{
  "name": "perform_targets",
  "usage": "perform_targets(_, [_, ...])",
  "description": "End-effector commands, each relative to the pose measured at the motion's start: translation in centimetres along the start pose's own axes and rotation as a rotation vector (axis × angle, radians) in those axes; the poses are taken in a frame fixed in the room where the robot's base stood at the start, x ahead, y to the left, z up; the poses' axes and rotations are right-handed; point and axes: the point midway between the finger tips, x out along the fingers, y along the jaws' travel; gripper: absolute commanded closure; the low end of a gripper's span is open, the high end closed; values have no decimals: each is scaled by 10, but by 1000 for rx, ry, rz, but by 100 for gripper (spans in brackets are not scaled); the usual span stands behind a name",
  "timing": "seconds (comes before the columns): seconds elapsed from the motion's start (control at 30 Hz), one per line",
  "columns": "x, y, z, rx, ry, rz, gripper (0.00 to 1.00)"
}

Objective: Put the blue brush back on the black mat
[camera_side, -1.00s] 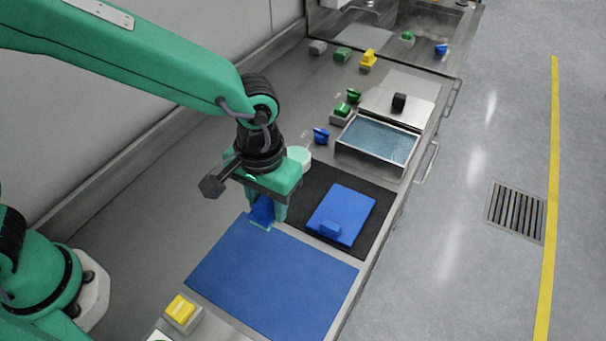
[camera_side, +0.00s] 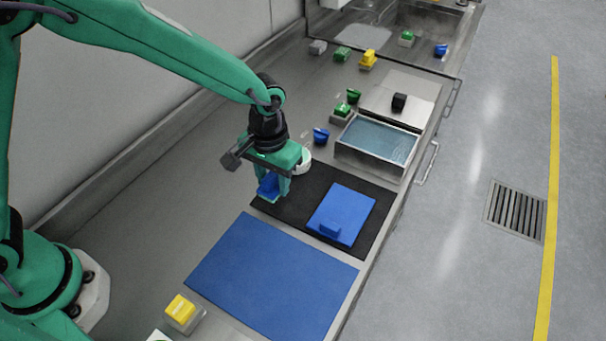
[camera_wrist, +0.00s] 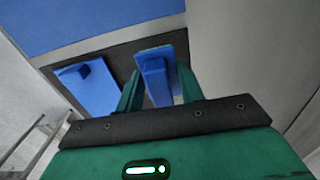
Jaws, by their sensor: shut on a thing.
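The blue brush (camera_side: 268,185) is held between the fingers of my gripper (camera_side: 272,192), which is shut on it. In the wrist view the brush (camera_wrist: 157,80) sits between the green fingers of my gripper (camera_wrist: 155,92). The black mat (camera_side: 362,234) lies on the steel counter. In the side view the brush is over the mat's left end. I cannot tell whether it touches the mat. A flat blue board with a raised block (camera_side: 345,212) rests on the right part of the mat; it also shows in the wrist view (camera_wrist: 95,88).
A large blue sheet (camera_side: 270,275) lies in front of the mat. A white round item (camera_side: 303,160) stands just behind my gripper. A water-filled tray (camera_side: 378,140), a blue scoop-like item (camera_side: 321,136) and several small coloured items lie behind. A yellow-topped block (camera_side: 181,308) is at the front.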

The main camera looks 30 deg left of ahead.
Motion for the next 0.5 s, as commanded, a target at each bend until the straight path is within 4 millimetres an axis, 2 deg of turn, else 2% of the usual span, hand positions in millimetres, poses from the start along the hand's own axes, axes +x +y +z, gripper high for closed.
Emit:
perform_targets(0.33, [33,0,1,0,-3,-2,84])
perform_targets(0.5, [39,0,0,0,0,0,84])
